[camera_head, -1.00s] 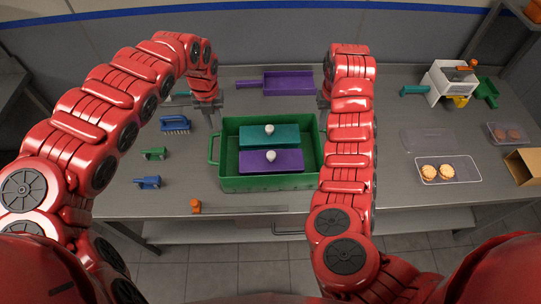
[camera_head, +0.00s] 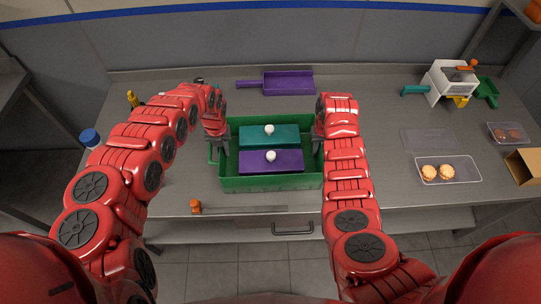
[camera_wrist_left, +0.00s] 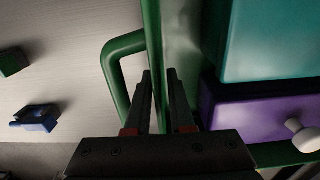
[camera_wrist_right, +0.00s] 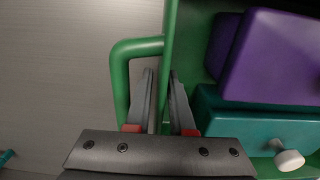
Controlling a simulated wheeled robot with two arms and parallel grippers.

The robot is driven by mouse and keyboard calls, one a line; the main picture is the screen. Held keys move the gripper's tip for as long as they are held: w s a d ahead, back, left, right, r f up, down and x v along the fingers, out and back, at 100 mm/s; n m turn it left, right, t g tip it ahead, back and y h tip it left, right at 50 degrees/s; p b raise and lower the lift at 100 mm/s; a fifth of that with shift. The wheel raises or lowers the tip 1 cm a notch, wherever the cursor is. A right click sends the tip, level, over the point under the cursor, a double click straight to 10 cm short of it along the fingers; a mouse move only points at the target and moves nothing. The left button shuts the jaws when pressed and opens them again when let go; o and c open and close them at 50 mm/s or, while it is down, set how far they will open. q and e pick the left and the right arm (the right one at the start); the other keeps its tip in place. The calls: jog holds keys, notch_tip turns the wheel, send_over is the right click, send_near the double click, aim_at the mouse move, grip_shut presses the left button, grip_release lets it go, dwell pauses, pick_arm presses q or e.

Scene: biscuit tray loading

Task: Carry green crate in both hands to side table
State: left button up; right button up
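The green crate (camera_head: 270,184) stands on the steel worktop and holds a teal-lidded box (camera_head: 285,137) and a purple-lidded box (camera_head: 287,163), each with a white knob. My left gripper (camera_head: 217,140) is at the crate's left side. In the left wrist view its fingers (camera_wrist_left: 158,75) are apart, one on each side of the crate wall beside the handle (camera_wrist_left: 113,70). My right gripper (camera_head: 318,135) is at the right side. In the right wrist view its fingers (camera_wrist_right: 161,75) also straddle the wall, with gaps, beside the other handle (camera_wrist_right: 120,75). I cannot identify the side table.
A purple scoop (camera_head: 288,83) lies behind the crate, and an orange-ended tool (camera_head: 196,207) lies in front. Clear trays (camera_head: 447,180), a white machine (camera_head: 447,82) and a cardboard box (camera_head: 524,166) are to the right. A grey surface (camera_head: 12,70) shows at the left edge.

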pick_arm(q)
jog(key=shift+f, duration=0.6)
pick_arm(e)
jog(key=shift+f, duration=0.6)
pick_arm(q)
grip_shut()
pick_arm(e)
grip_shut()
jog(key=shift+r, duration=0.15)
